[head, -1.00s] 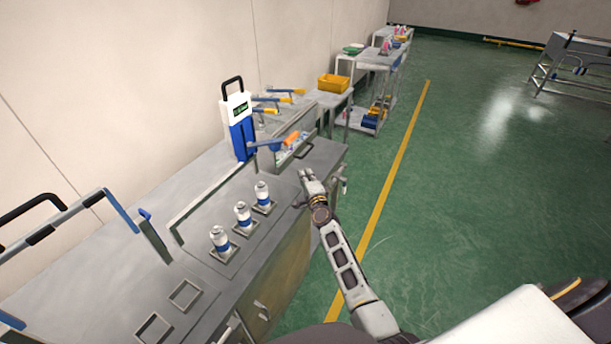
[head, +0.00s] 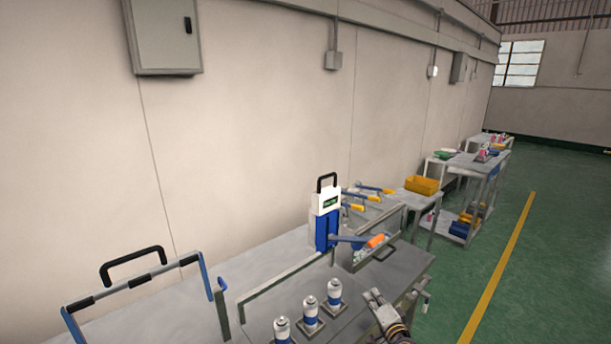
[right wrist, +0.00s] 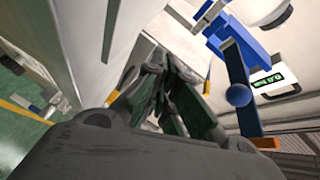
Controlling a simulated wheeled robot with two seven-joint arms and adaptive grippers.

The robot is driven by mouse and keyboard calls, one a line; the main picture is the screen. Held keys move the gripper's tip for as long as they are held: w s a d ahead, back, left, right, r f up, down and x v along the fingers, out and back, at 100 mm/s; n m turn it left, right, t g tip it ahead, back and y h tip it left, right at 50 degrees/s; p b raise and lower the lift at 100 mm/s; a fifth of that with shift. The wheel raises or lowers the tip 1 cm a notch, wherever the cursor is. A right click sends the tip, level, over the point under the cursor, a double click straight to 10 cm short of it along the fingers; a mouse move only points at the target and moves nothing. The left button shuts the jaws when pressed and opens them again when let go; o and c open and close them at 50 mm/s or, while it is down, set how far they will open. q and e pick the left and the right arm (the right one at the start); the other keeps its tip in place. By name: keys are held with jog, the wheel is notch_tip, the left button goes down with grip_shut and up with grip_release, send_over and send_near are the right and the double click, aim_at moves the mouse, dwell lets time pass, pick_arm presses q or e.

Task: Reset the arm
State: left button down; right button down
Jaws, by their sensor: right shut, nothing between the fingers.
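My right gripper (head: 374,298) is at the bottom of the head view, beside the front edge of the metal bench, right of the three aerosol cans. Its dark fingers (right wrist: 165,85) are shut and empty in the right wrist view. The blue and white crimping machine (head: 326,215) stands upright on the bench, apart from the gripper. Its blue body and green display (right wrist: 268,82) show at the right of the right wrist view. My left gripper is in neither view.
Three white and blue cans, one of them nearest the machine (head: 334,292), stand in square holders. A blue frame with a black handle (head: 133,258) is at the left. A yellow bin (head: 422,185) sits on a table behind. Green floor (head: 465,250) lies open at the right.

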jog(key=s+a+f+n+g, duration=0.1)
jog(key=s+f+n+g, duration=0.15)
jog(key=s, duration=0.25)
jog(key=s+a+f+n+g+y, duration=0.1)
jog(key=s+a+n+g, duration=0.1)
jog(key=s+n, duration=0.3)
jog(key=s+a+f+n+g, duration=0.1)
jog(key=s+n+g, duration=0.1)
jog(key=s, duration=0.4)
jog(key=s+d+n+g+h, duration=0.2)
jog(key=s+g, duration=0.1)
jog(key=s, duration=0.7)
jog(key=s+d+n+g+h, duration=0.2)
jog(key=s+n+g, duration=0.1)
jog(key=s, duration=0.7)
notch_tip(320, 180, down, 33)
jog(key=s+g, duration=0.1)
jog(key=s, duration=0.2)
jog(key=s+d+f, duration=0.2)
jog(key=s+f, duration=0.7)
jog(key=s, duration=0.1)
jog(key=s+d+f+g, duration=0.1)
jog(key=s+d+f, duration=0.1)
jog(key=s+f, duration=0.8)
jog(key=shift+s+d, duration=0.2)
jog(key=shift+s, duration=0.6)
jog(key=shift+g, duration=0.25)
